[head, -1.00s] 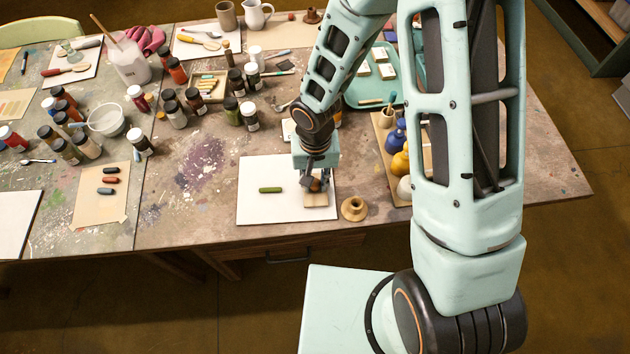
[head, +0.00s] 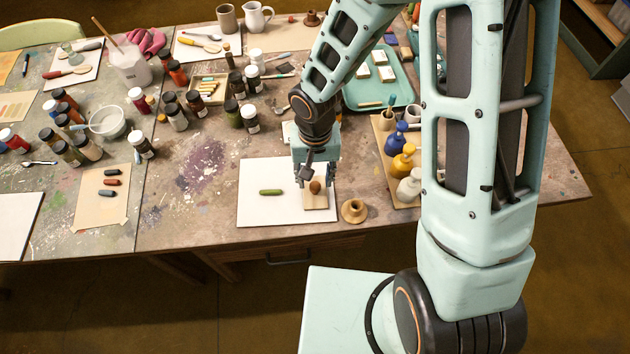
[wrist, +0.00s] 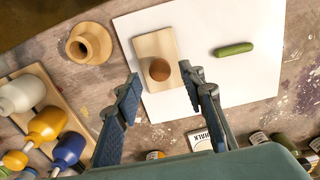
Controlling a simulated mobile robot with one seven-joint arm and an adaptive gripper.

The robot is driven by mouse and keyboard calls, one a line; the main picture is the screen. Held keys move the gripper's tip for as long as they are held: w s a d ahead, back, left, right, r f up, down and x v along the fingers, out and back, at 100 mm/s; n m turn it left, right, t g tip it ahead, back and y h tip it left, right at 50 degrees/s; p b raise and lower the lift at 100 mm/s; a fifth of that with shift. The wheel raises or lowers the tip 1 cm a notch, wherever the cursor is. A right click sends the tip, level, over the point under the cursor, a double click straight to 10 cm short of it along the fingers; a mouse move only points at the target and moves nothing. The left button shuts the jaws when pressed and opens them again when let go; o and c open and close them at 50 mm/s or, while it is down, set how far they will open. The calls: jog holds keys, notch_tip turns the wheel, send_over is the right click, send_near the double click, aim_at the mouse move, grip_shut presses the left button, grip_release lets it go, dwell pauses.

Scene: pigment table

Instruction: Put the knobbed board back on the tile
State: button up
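The knobbed board (head: 316,201) is a small pale wooden slab with a round brown knob. It lies flat, knob up, on the right part of the white tile (head: 256,207). In the wrist view the board (wrist: 152,46) lies near one edge of the tile (wrist: 205,88). A green stick (head: 271,190) lies on the tile beside the board. My gripper (head: 315,174) is just behind and above the knob in the head view. Its fingers are spread and empty in the wrist view (wrist: 160,72), with the knob seen between the tips and not gripped.
A wooden ring-shaped piece (head: 354,210) stands right of the tile. A wooden tray (head: 408,203) with blue, yellow and white bottles is farther right. A teal tray (head: 350,100) lies behind. Several paint jars stand at the left.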

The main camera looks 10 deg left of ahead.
aim_at(315, 185)
notch_tip(315, 185, up, 8)
jog(key=p, duration=0.1)
jog(key=shift+r, duration=0.25)
dwell(0.4)
